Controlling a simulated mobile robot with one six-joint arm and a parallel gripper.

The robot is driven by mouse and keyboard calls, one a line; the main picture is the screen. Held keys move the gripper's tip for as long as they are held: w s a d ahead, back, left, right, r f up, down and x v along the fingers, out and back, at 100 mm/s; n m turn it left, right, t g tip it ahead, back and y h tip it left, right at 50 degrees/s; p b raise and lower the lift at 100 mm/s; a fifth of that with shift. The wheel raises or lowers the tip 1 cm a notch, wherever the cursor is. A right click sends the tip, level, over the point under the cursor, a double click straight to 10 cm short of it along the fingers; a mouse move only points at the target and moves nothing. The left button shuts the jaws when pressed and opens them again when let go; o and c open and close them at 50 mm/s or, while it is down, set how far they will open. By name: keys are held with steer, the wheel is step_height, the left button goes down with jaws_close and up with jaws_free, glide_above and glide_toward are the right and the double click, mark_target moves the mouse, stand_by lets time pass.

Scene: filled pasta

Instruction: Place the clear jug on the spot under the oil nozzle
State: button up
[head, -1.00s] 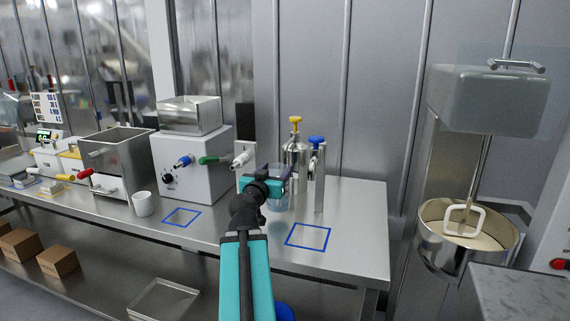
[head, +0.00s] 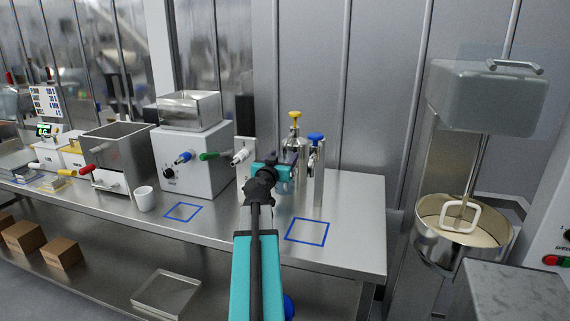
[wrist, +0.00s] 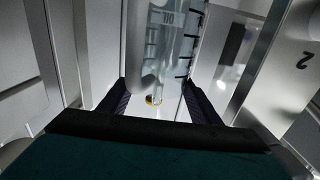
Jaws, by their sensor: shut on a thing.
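The clear jug (wrist: 160,45) is between my gripper's two dark fingers in the wrist view, with dark measuring marks and the letters OIL on its side. My gripper (head: 283,170) is shut on it. In the head view the arm and gripper hide most of the jug, and its height above the table is hard to tell. Two blue square outlines mark the steel table: a right square (head: 307,232) in front and to the right of my gripper, and a left square (head: 183,212). I cannot tell which nozzle is the oil one.
A yellow-topped steel canister (head: 295,140) and a blue-topped steel post (head: 316,170) stand close behind my gripper. A white machine (head: 190,160) with coloured handles and a white cup (head: 145,199) stand to the left. The table's (head: 350,245) right front part is clear.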

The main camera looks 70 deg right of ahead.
steer(key=shift+d, duration=0.2)
steer(key=shift+d, duration=0.25)
steer(key=shift+d+f, duration=0.15)
steer(key=shift+f, duration=1.75)
steer(key=o, duration=1.7)
steer(key=shift+r, duration=0.2)
